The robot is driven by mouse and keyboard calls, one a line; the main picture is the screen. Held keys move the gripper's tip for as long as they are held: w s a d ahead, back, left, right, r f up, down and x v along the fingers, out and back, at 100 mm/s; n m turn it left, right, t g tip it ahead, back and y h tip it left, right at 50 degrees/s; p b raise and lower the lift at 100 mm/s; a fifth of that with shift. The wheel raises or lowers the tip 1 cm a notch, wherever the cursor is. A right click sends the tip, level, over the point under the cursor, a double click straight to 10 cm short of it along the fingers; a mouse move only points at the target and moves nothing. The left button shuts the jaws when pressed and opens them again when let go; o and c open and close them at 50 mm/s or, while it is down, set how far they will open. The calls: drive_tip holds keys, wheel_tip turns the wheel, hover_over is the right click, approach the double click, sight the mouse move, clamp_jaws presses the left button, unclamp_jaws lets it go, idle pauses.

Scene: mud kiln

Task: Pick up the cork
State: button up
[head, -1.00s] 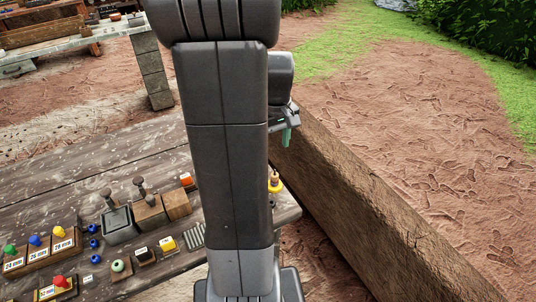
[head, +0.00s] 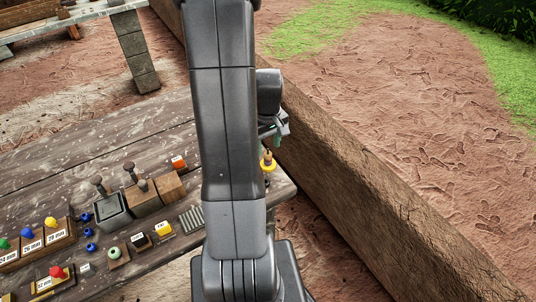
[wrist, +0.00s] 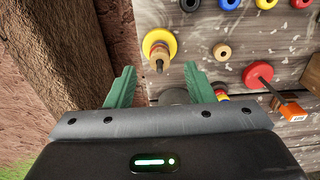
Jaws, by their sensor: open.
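A tan, cork-like piece (head: 268,157) stands at the right end of the dark wooden bench, with a yellow ring (head: 269,166) around its lower part. In the wrist view the tan piece (wrist: 160,54) shows in front of the yellow disc (wrist: 153,38), with a dark pin at its near end. My gripper (wrist: 160,68) is open, its two green fingers apart. The tan piece appears between and beyond the fingertips, and I see no contact. In the head view my gripper (head: 276,143) is just above the tan piece, partly hidden by my arm.
Wooden blocks (head: 143,197), a grey ribbed piece (head: 191,218) and an orange-marked block (head: 179,163) are on the bench. A red disc on a rod (wrist: 258,74) shows right of my fingers. A thick wooden beam (head: 350,180) runs beside the bench's right end.

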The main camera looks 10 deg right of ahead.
sight(268, 155)
drive_tip(key=shift+f, duration=1.35)
drive_tip(key=shift+c, duration=0.2)
clamp_jaws()
